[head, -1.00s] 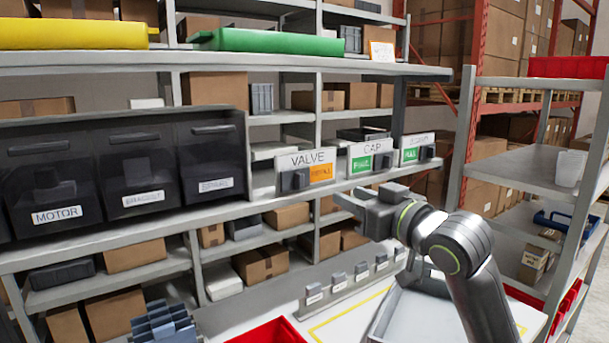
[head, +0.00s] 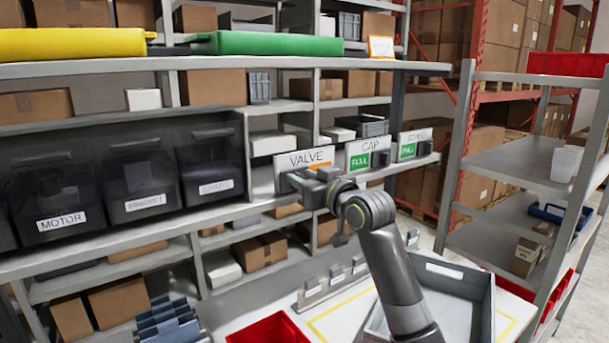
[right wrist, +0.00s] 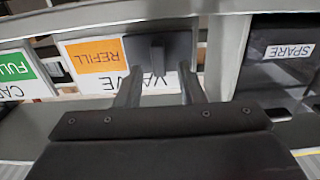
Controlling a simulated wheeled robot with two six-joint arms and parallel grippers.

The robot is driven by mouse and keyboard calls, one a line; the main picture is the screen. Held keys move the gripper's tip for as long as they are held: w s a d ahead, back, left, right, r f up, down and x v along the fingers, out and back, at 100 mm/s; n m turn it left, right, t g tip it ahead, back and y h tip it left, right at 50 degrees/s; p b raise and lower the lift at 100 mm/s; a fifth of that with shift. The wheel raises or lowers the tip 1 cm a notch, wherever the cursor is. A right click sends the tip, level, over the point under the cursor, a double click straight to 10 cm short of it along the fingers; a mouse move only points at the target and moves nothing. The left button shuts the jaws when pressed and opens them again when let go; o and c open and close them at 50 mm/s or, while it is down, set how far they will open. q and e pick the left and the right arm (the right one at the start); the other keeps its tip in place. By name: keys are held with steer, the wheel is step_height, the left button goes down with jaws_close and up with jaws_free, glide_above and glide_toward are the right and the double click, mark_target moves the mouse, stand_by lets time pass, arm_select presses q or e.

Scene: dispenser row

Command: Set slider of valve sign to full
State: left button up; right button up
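The valve sign (head: 303,159) is a white board on the shelf edge, second from nothing on its left but the dark bins. In the right wrist view it appears upside down, with an orange REFILL panel (right wrist: 98,57) showing and the dark grey slider (right wrist: 178,47) with its raised knob covering the other half. My right gripper (right wrist: 160,88) is open, its two fingers on either side of the knob's line, close to the sign; contact cannot be told. In the head view my right gripper (head: 303,181) hides the slider. My left gripper is out of view.
The cap sign (head: 369,156) and a third sign (head: 413,146), both showing green FULL, stand to the right on the same shelf. Dark bins (head: 145,190) stand to the left. Below are a grey tray (head: 455,278) and a red bin (head: 268,330).

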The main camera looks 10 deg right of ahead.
steer(key=shift+w, duration=0.1)
steer(key=shift+c, duration=0.2)
jaws_close()
